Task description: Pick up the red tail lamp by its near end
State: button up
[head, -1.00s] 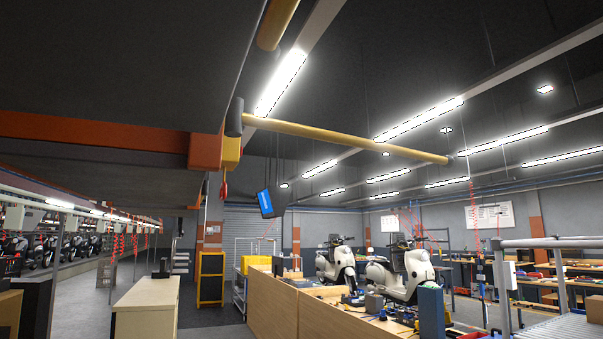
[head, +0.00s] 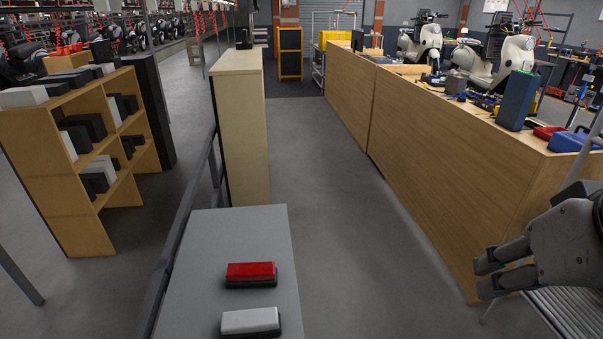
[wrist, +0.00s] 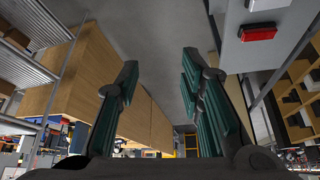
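The red tail lamp (head: 251,270) has a dark base and lies on a grey tabletop (head: 216,245) at the lower middle of the head view. It also shows at the upper right of the wrist view (wrist: 258,34). My gripper (head: 485,276) is at the right of the head view, well to the right of the lamp and apart from it. In the wrist view its two fingers (wrist: 160,62) stand apart with nothing between them, so it is open and empty.
A white lamp-like block (head: 250,321) lies just in front of the red lamp. A long wooden bench (head: 440,150) runs along the right, near my gripper. A beige cabinet (head: 240,130) stands behind the table, and a shelf unit (head: 60,190) is at left. Open floor lies between table and bench.

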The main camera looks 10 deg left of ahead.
aim_at(251, 272)
jog(key=shift+o, duration=0.2)
dwell(0.3)
